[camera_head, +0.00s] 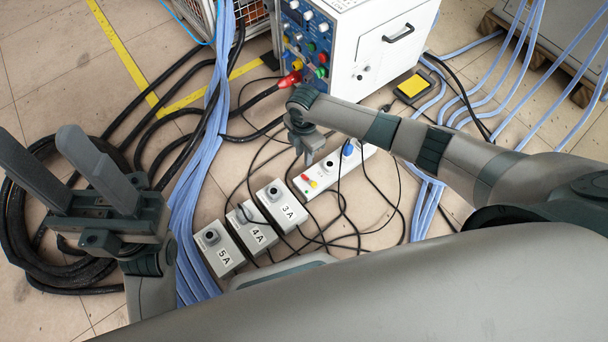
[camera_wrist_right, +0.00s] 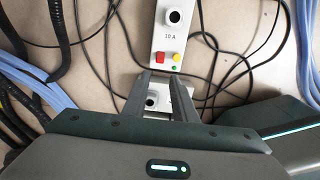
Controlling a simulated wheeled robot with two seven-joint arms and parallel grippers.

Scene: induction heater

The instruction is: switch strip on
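The white power strip (camera_head: 322,173) lies on the floor with sockets and a cluster of small buttons at its near end. In the right wrist view the strip (camera_wrist_right: 159,41) is marked 10 A and shows a red button (camera_wrist_right: 163,57), a yellow button (camera_wrist_right: 177,57) and a green light (camera_wrist_right: 174,68). My right gripper (camera_head: 309,160) points down over the strip's near end. My left gripper (camera_head: 38,140) is open and empty at the left, away from the strip.
Grey boxes marked 3A (camera_head: 289,212), 4A (camera_head: 258,238) and 5A (camera_head: 224,255) stand near the strip. A white cabinet (camera_head: 385,62) stands behind it. A yellow-topped pedal (camera_head: 412,86) lies at right. Black cables and blue hoses (camera_head: 197,175) cross the floor.

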